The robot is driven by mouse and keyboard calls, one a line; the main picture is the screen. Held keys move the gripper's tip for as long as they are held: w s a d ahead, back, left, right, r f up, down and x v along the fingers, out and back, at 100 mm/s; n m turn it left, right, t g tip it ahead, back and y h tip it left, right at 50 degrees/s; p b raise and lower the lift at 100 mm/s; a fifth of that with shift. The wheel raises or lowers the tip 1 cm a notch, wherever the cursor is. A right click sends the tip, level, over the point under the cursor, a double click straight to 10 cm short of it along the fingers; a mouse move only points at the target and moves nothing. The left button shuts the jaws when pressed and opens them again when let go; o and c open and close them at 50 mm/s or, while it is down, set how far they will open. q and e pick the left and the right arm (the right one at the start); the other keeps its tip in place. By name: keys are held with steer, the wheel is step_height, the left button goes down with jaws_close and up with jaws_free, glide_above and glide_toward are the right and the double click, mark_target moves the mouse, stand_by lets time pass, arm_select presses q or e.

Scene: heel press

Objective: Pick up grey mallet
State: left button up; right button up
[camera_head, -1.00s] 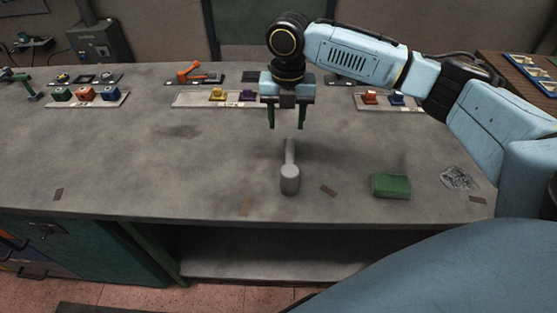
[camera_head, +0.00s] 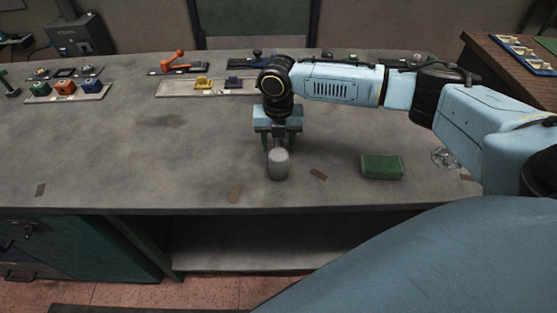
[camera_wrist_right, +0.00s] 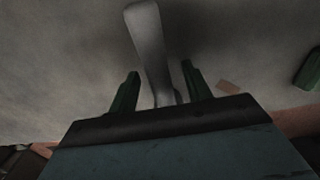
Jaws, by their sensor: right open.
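The grey mallet (camera_head: 279,165) lies on the workbench (camera_head: 130,165), with its rounded head towards the front edge. My right gripper (camera_head: 278,148) is low over it, fingers pointing down. In the right wrist view the mallet's handle (camera_wrist_right: 148,45) runs between the two dark green fingers of my right gripper (camera_wrist_right: 160,85). The fingers are open, with a gap visible on each side of the handle. In the head view the gripper hides most of the handle. My left gripper is in neither view.
A green block (camera_head: 382,167) lies to the right of the mallet. Flat brown scraps (camera_head: 318,174) lie nearby. A tray of coloured blocks (camera_head: 68,97) and an orange-handled clamp (camera_head: 176,62) stand at the back.

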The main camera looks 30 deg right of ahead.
jaws_close()
stand_by(0.3)
steer(key=shift+r, duration=0.15)
